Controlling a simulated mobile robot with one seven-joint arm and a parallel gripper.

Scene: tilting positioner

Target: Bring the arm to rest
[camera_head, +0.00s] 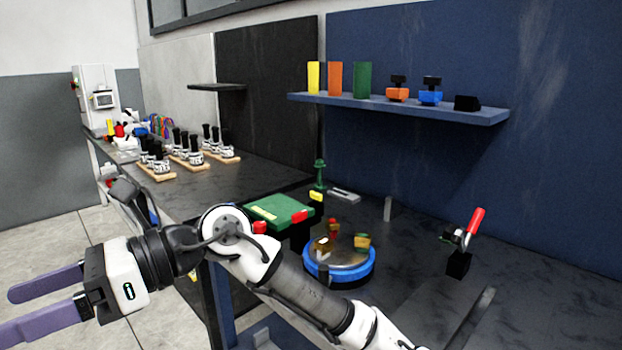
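My arm crosses the lower part of the view, from the bottom middle toward the left. My gripper (42,302) is at the far left, in front of the bench and over the floor side. Its two purple fingers are spread apart with nothing between them. A round positioner table with a blue rim (352,278) stands on the dark bench, behind my arm. Small brown, red and yellow pieces sit on its top. My arm hides part of its near left side. A green plate (278,212) with red clamps stands left of it, partly hidden by my arm.
The dark bench (415,240) carries a red-handled clamp (475,222) at the right and a small green post (320,174) at the back. A blue shelf (400,106) holds coloured blocks. Wooden racks with black-handled tools (190,160) stand farther left. Floor at left is clear.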

